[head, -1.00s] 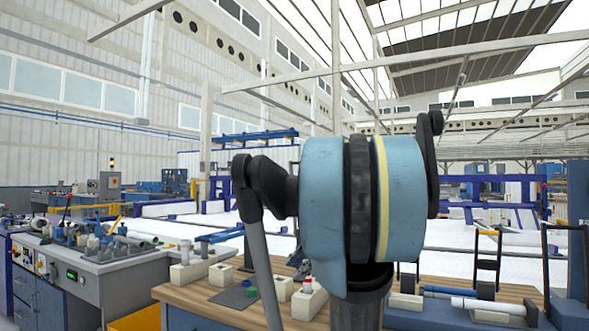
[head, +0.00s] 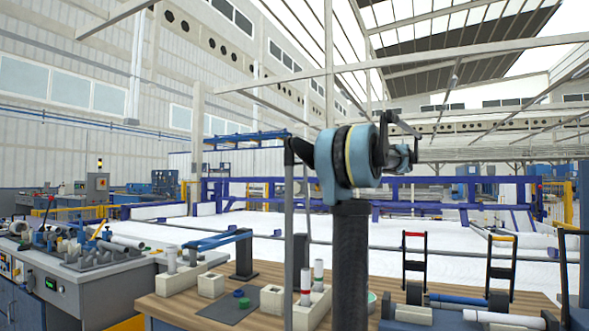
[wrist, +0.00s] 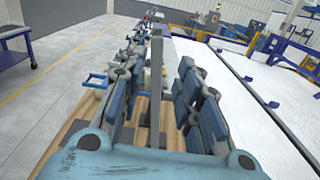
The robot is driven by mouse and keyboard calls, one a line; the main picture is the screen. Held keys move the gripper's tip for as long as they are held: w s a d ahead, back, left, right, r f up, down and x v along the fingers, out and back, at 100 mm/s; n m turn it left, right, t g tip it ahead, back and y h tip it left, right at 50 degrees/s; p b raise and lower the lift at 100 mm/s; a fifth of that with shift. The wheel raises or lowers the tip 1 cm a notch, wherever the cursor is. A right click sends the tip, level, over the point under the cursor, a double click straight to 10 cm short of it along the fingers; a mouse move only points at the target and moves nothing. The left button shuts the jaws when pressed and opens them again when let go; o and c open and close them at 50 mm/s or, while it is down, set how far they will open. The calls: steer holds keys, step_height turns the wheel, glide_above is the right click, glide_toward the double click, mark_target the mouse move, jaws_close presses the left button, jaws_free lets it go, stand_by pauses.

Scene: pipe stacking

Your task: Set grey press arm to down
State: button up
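I cannot single out the grey press arm with certainty. In the head view, a raised lever with a red tip (head: 48,207) stands on the cluttered grey bench (head: 95,287) at the left. A blue arm (head: 215,240) on a dark post lies roughly level at the back of the wooden table (head: 175,310). My arm hides part of the table in the head view.
White blocks (head: 211,285), some with upright tubes, stand on the wooden table. A blue-and-white roller (head: 457,299) and black frames with coloured handles (head: 415,255) are at the right. Blue railings (head: 300,190) enclose a white floor behind.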

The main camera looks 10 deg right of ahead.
mark_target(287, 164)
steer(key=x, duration=1.7)
steer(key=shift+w+a, duration=0.1)
steer(key=shift+a, duration=0.2)
steer(key=shift+c, duration=0.2)
jaws_close()
